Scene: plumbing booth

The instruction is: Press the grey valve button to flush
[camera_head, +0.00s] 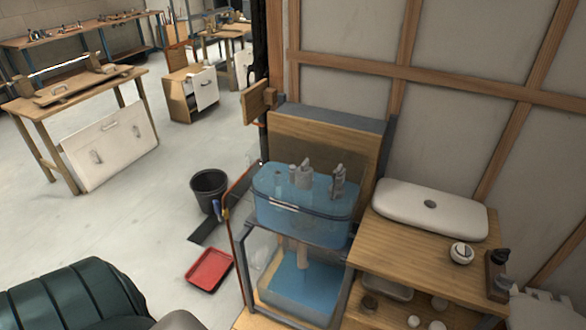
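A clear blue-tinted tank (280,212) stands open at the top on a dark metal frame, right of the centre. Inside it, a grey valve (303,178) rises in the middle, its top just above the rim. A second grey fitting (338,182) stands to its right. The button on the valve is too small to make out clearly. A white lid (400,206) with a dark grey round spot at its centre lies on the wooden counter to the right. Neither of my grippers shows in this view.
A lower clear container (290,291) sits under the tank. A black bucket (209,188) and red tray (209,269) are on the floor to the left. A dark green padded object (75,295) fills the bottom left. The wooden counter (410,255) holds small items. Open floor lies left.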

